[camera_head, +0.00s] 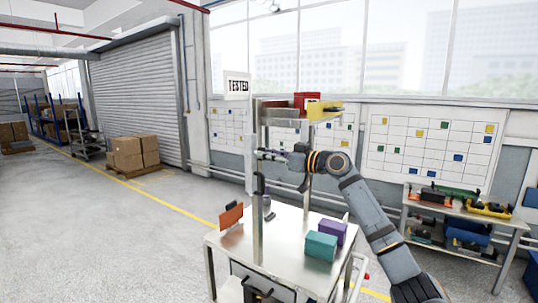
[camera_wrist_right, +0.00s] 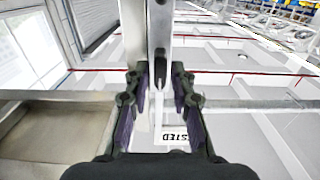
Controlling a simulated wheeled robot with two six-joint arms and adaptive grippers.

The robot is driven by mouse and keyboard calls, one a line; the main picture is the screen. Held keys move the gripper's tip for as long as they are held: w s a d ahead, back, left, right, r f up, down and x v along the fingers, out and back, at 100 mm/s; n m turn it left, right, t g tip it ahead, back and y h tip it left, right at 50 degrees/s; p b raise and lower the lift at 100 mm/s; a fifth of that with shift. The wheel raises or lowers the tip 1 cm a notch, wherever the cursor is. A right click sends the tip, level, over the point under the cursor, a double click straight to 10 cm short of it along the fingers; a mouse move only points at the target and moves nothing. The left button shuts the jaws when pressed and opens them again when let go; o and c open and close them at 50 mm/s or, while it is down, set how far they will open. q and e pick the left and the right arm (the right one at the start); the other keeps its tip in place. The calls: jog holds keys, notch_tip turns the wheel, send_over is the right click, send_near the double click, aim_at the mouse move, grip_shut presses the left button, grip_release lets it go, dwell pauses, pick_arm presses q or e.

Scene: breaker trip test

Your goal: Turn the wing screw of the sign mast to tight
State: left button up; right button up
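The sign mast (camera_head: 251,140) is a pale upright post at the cart's left side, with a white "TESTED" sign (camera_head: 237,86) on top. The sign also shows in the right wrist view (camera_wrist_right: 176,136). My right gripper (camera_head: 264,155) reaches in from the right at mid-height of the mast. In the right wrist view its purple-padded fingers (camera_wrist_right: 160,84) stand apart, one on each side of the mast. A small grey part between the fingertips may be the wing screw (camera_wrist_right: 160,68); its angle is unclear. In the head view the gripper hides that spot. My left gripper is not in view.
The steel cart (camera_head: 285,262) carries a teal box (camera_head: 321,246), a purple box (camera_head: 332,231) and an orange piece (camera_head: 231,215). Its upper shelf holds a red box (camera_head: 306,101) and a yellow bin (camera_head: 325,111). A loaded bench (camera_head: 460,228) stands right.

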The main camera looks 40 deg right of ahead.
grip_shut()
jog(key=shift+f+m+p, duration=0.15)
jog(key=shift+m+p, duration=1.45)
jog(key=shift+m, duration=7.35)
jog(key=shift+f+m+p, duration=0.1)
jog(key=shift+m+p, duration=1.45)
jog(key=shift+m, duration=7.4)
jog(key=shift+f, duration=0.1)
